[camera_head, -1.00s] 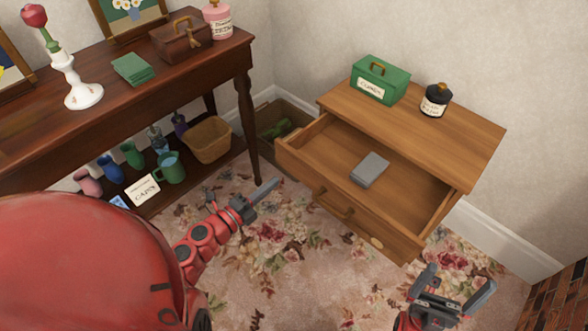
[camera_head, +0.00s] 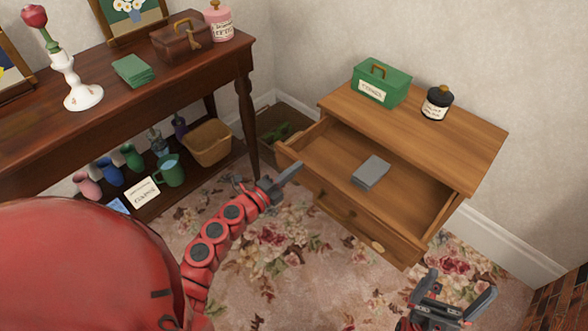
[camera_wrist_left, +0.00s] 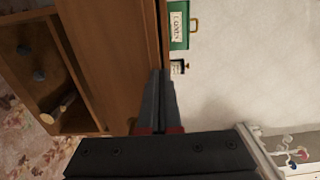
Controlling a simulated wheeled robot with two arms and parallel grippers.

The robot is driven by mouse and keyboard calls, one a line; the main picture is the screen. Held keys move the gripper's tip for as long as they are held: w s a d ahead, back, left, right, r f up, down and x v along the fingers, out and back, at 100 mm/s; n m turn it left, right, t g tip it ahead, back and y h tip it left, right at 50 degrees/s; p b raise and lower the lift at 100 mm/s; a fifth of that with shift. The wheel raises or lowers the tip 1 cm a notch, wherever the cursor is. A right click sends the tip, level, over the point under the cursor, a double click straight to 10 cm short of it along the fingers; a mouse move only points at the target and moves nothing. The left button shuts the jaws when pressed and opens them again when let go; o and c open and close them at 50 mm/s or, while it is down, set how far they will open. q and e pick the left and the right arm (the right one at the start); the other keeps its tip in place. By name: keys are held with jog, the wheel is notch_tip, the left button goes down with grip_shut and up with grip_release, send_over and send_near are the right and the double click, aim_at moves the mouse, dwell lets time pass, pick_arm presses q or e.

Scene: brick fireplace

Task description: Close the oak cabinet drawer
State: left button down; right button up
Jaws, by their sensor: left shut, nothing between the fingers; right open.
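The oak cabinet (camera_head: 440,130) stands against the wall with its top drawer (camera_head: 405,192) pulled well out. A grey block (camera_head: 371,172) lies inside the drawer. My left gripper (camera_head: 298,168) is shut and empty, its tips at the drawer's front left corner; I cannot tell if they touch. The left wrist view shows its closed fingers (camera_wrist_left: 161,78) in front of the oak wood. My right gripper (camera_head: 461,284) is open and empty, low on the right, in front of and apart from the drawer's right end.
A green box (camera_head: 381,84) and a black jar (camera_head: 436,103) stand on the cabinet top. A dark wooden side table (camera_head: 110,85) with shelf items is at the left. A crate (camera_head: 290,114) sits between them. The floral carpet before the drawer is clear.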

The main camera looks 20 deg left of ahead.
pick_arm(q)
jog(key=b+x, duration=0.2)
jog(key=x, duration=1.8)
jog(key=shift+w+f+b, duration=0.1)
jog(key=shift+f+b, duration=0.05)
jog(key=shift+b, duration=0.25)
jog(key=shift+w, duration=0.15)
jog(key=shift+r, duration=0.4)
